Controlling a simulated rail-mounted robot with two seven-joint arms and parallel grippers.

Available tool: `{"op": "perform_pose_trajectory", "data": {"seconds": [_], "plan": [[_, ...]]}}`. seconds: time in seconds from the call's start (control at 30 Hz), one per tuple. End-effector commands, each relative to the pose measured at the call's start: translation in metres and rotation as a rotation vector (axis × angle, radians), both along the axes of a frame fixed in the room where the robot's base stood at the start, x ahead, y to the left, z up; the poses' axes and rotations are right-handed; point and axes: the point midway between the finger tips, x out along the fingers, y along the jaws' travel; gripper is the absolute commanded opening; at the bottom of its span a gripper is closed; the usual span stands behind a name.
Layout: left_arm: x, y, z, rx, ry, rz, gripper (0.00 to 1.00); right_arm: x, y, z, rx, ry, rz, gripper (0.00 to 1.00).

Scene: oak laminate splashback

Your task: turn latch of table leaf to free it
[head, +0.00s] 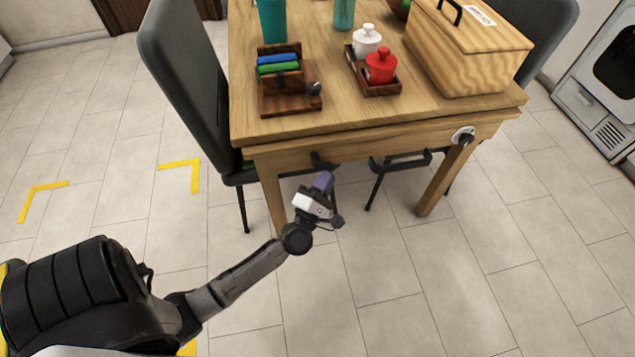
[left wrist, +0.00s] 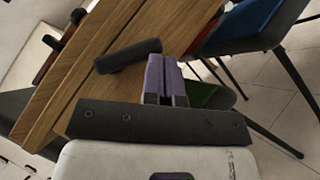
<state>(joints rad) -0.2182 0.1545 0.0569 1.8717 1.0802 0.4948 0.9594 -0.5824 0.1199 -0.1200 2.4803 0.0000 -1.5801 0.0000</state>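The wooden table (head: 350,115) has a leaf edge facing me. A round pale plate with a dark knob (head: 464,136), which looks like the latch, sits on the right of its front edge. A black handle (head: 322,162) shows under the edge left of centre. My left gripper (head: 323,182), with purple fingers, is just below and in front of this handle. In the left wrist view its fingers (left wrist: 166,70) lie side by side, seemingly shut with nothing between them. A dark bar (left wrist: 128,55), probably that handle, lies beyond them along the wood. My right gripper is not in view.
On top stand a wooden caddy (head: 290,98), a tray (head: 378,88) with white and red pots, and a large wooden box (head: 465,60). A dark chair (head: 188,80) stands at the left. The floor in front is clear.

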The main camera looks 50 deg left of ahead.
Motion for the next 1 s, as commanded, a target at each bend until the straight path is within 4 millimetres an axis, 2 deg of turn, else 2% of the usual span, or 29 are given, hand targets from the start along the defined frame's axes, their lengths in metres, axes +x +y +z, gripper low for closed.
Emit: {"op": "perform_pose_trajectory", "data": {"seconds": [0.3, 0.57, 0.73, 0.93, 0.97, 1.0], "plan": [[0.008, -0.001, 0.006, -0.003, -0.007, 0.009, 0.00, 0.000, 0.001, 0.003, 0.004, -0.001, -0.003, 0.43], [0.008, -0.001, 0.005, -0.009, -0.018, 0.009, 0.00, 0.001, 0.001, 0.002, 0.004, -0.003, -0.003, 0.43], [0.006, -0.001, -0.010, -0.009, -0.017, 0.005, 0.00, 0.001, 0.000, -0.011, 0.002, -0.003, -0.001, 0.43], [0.001, -0.002, -0.044, -0.008, -0.017, -0.002, 0.00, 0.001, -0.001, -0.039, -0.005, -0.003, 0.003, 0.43], [-0.002, -0.007, -0.040, -0.009, -0.013, -0.004, 0.00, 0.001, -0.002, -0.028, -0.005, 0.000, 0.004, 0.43], [-0.007, -0.012, -0.045, -0.008, -0.011, -0.003, 0.00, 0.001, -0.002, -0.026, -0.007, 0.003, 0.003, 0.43]]}}
